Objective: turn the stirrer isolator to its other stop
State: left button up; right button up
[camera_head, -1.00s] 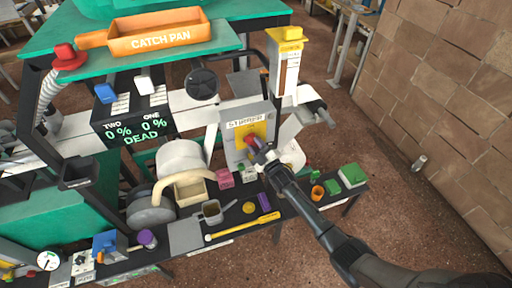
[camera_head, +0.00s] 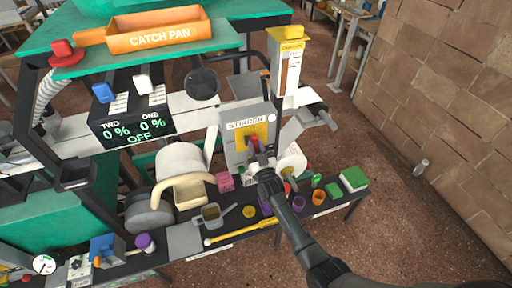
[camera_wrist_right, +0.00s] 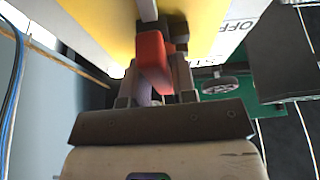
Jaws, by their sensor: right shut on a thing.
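The stirrer isolator is a grey box (camera_head: 234,150) labelled STIRRER, with a yellow plate and a red handle (camera_head: 254,143) on its front. My right gripper (camera_head: 258,162) reaches up from below to the handle. In the right wrist view the red handle (camera_wrist_right: 153,62) stands between the fingers of my right gripper (camera_wrist_right: 158,80), which is shut on it. The word OFF is printed beside the yellow plate in that view. In the head view the gripper hides the handle's lower end. My left gripper is not in view.
A dark display (camera_head: 132,128) reads TWO 0 %, ONE 0 % and OFF. The bench below (camera_head: 225,235) holds a grey scoop (camera_head: 211,214), a yellow tool (camera_head: 240,228) and several small coloured pieces. A yellow-topped column (camera_head: 288,68) stands right of the isolator.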

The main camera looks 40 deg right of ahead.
jog(key=shift+m, duration=0.5)
jog(key=shift+h, duration=0.3)
jog(key=o, duration=0.8)
jog(key=v, duration=1.4)
jog(key=shift+r, duration=0.2)
